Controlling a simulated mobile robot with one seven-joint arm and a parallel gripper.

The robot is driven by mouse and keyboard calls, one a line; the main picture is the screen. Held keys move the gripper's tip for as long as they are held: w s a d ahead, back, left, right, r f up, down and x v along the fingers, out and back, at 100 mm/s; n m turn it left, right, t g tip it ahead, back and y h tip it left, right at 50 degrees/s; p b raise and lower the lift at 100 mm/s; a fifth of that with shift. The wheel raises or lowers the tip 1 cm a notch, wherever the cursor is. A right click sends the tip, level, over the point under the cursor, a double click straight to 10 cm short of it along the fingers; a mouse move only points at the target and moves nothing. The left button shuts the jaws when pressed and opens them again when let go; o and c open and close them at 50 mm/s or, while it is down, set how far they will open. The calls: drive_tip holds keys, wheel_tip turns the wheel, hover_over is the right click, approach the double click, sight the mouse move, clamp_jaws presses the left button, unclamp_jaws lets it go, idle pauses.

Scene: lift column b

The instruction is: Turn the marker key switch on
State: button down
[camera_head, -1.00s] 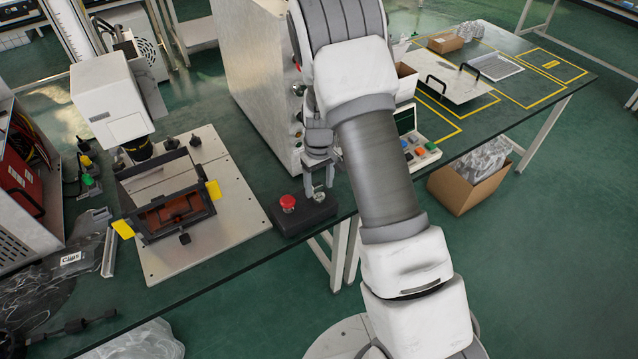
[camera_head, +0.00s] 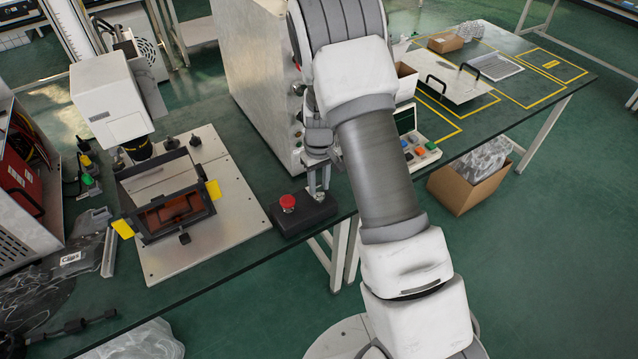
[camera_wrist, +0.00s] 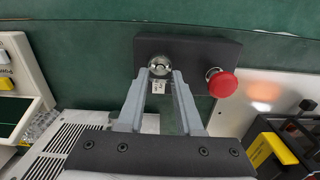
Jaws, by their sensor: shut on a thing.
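The marker key switch (camera_wrist: 159,68) is a round silver switch on a dark control box (camera_wrist: 187,47). The box also carries a red mushroom button (camera_wrist: 222,84). In the head view the box (camera_head: 304,216) lies at the table's front edge, with the red button (camera_head: 288,202) on its left side. My gripper (camera_wrist: 160,76) points down at the switch, with its two fingertips on either side of it and shut on its key. A small pale tag hangs between the fingers. In the head view my gripper (camera_head: 318,194) stands over the right part of the box and hides the switch.
A metal plate with a marking machine and an orange-windowed fixture (camera_head: 172,212) stands left of the box. A tall grey cabinet (camera_head: 255,85) rises behind my gripper. A panel with coloured buttons (camera_head: 420,152) is to the right. Green table shows between plate and cabinet.

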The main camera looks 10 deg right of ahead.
sight(319, 186)
drive_tip(key=m+b, duration=0.1)
drive_tip(key=m, duration=1)
drive_tip(key=shift+m, duration=0.3)
idle(0.3)
drive_tip(key=c, duration=0.6)
unclamp_jaws()
drive_tip(key=shift+o, duration=0.2)
wheel_tip(319, 186, up, 18)
drive_tip(key=shift+f+p, duration=0.25)
drive_tip(key=shift+p, duration=0.2)
